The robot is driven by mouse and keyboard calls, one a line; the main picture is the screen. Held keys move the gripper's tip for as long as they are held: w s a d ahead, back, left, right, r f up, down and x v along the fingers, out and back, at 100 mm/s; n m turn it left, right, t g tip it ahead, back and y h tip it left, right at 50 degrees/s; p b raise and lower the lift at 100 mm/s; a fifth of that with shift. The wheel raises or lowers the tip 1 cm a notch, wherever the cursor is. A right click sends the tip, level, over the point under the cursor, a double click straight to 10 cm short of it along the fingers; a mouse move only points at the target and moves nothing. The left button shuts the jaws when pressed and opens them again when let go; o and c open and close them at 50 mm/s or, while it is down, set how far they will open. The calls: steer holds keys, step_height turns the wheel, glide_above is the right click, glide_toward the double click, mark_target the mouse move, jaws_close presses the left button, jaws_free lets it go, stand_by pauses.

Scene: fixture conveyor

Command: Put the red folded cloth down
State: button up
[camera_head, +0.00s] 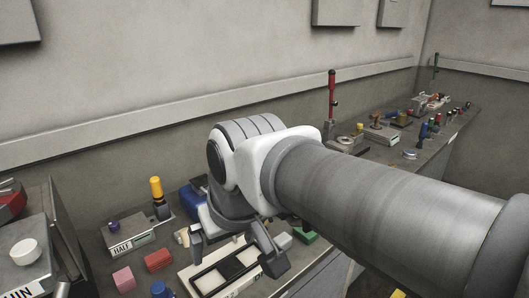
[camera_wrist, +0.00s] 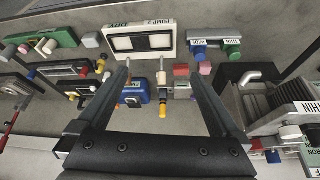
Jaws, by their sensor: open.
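My gripper (camera_head: 235,253) is open, its two fingers apart with nothing between them. In the head view it hangs over the white two-window panel (camera_head: 192,276) on the bench. In the wrist view my gripper (camera_wrist: 160,78) also shows both fingers spread. A small red block-like thing (camera_head: 158,260), which may be the red folded cloth, lies on the bench left of the panel, apart from my gripper. It also seems to show in the wrist view (camera_wrist: 181,70), beside a fingertip in the picture. I cannot make out any folds.
A pink block (camera_head: 123,279) lies left of the red one. A labelled box with a purple knob (camera_head: 126,237) and a yellow-topped post (camera_head: 156,190) stand behind. Several fixtures crowd the bench, with small bare gaps. A wall (camera_head: 200,70) runs along the back.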

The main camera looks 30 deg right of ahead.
steer(key=shift+t, duration=0.3)
steer(key=s, duration=0.1)
steer(key=s+f, duration=0.1)
steer(key=s, duration=0.1)
steer(key=shift+s+d+f, duration=0.3)
steer(key=shift+s+f, duration=0.05)
steer(key=shift+r, duration=0.1)
